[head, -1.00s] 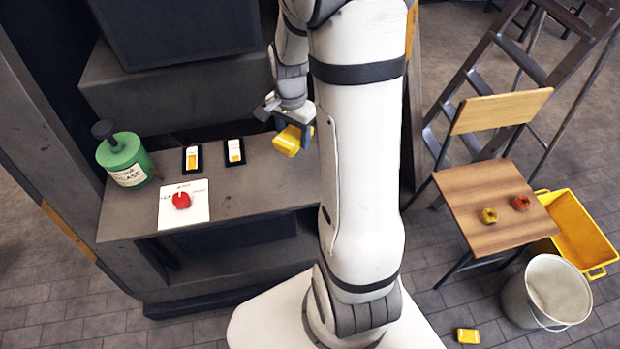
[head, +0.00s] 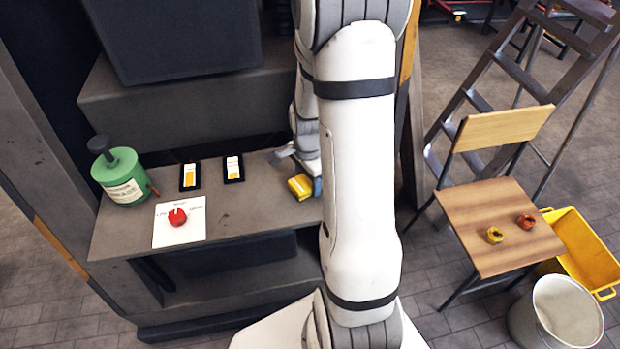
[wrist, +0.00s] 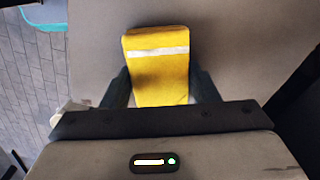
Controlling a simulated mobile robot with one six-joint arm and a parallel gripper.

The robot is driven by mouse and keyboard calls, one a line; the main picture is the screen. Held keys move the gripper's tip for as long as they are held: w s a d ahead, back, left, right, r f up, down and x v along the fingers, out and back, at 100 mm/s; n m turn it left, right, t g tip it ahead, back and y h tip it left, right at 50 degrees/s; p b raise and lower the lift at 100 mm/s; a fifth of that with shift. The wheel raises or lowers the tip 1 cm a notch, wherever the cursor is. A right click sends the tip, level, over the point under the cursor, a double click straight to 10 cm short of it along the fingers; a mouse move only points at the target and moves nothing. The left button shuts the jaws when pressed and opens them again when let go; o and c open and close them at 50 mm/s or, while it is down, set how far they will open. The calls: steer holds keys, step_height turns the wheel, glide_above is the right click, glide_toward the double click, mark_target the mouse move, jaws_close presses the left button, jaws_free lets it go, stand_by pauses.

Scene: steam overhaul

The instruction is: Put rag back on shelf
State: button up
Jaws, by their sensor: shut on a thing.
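The rag is a folded yellow block with a pale stripe. In the wrist view the rag (wrist: 158,70) sits between the two dark fingers of my gripper (wrist: 160,92), which is shut on it. In the head view the rag (head: 300,187) shows at the right end of the grey shelf (head: 255,205), at or just above its surface; I cannot tell whether it touches. My gripper (head: 312,180) is partly hidden behind my arm there.
On the shelf stand a green can (head: 125,178), a white card with a red knob (head: 178,218) and two black-framed gauges (head: 190,177). A wooden chair (head: 490,225), a bucket (head: 560,315), a yellow tub (head: 585,262) and a stepladder (head: 495,95) stand at right. The shelf's front middle is clear.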

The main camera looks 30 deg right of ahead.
steer(key=shift+f, duration=0.2)
steer(key=o, duration=1)
steer(key=shift+c, duration=0.2)
step_height(320, 180, up, 12)
steer(key=s+a+r+n+t, duration=0.2)
steer(key=s+a+r+n, duration=0.7)
steer(key=n, duration=0.7)
steer(key=s+a, duration=0.2)
steer(key=s, duration=0.1)
steer(key=shift+s+a+n+t+p, duration=0.2)
steer(key=shift+a+n+t+p, duration=0.1)
steer(key=shift+a+n, duration=0.1)
